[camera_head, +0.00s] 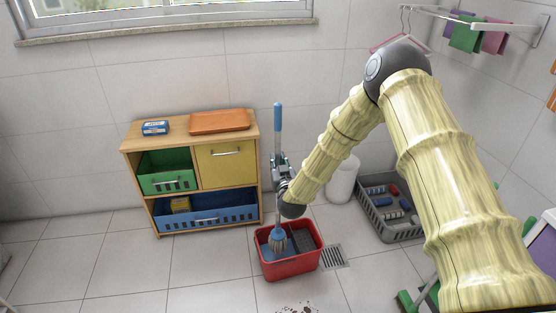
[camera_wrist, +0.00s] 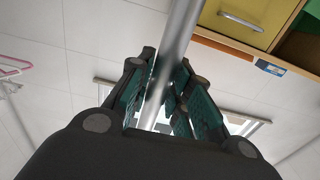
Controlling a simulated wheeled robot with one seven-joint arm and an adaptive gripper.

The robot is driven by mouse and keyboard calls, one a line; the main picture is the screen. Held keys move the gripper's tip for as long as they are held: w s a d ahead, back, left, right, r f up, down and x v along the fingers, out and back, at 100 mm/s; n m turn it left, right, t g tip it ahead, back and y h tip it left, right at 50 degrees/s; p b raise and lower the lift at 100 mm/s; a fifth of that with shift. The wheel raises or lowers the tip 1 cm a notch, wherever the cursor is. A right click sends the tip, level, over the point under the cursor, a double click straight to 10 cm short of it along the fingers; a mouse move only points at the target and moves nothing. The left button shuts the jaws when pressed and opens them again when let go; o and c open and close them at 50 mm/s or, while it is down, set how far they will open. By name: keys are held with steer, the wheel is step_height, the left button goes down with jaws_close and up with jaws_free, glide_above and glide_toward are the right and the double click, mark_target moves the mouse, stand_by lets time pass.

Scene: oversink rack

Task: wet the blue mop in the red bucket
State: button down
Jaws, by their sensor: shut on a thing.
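The blue mop stands about upright, with its blue handle top (camera_head: 278,118) above my gripper and its blue-grey head (camera_head: 277,238) low in the red bucket (camera_head: 290,268). The bucket stands on the tiled floor and seems to hold blue water and a dark grey wringer part at its right. Whether the mop strands touch the water I cannot tell. My gripper (camera_head: 281,167) is shut on the mop's handle, above the bucket. In the wrist view the grey metal shaft (camera_wrist: 172,65) runs between the gripper's dark green finger pads (camera_wrist: 157,95).
A wooden cabinet (camera_head: 190,140) with a green bin, yellow drawer and blue crate stands left of the bucket. A grey crate (camera_head: 392,236) with several items and a white bin (camera_head: 342,180) stand right. A floor drain (camera_head: 333,257) lies beside the bucket. Dirt spots (camera_head: 298,308) lie in front.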

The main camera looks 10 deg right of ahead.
step_height(320, 180, down, 12)
steer(key=b, duration=0.6)
stand_by(0.5)
steer(key=shift+w+r, duration=0.15)
steer(key=shift+w, duration=0.05)
stand_by(0.3)
steer(key=shift+w+r, duration=0.5)
steer(key=shift+w, duration=0.25)
steer(key=shift+s+f, duration=0.15)
steer(key=shift+s, duration=0.05)
stand_by(0.3)
steer(key=shift+s+f, duration=0.5)
steer(key=shift+s, duration=0.25)
steer(key=shift+r+p, duration=0.1)
steer(key=shift+p, duration=0.2)
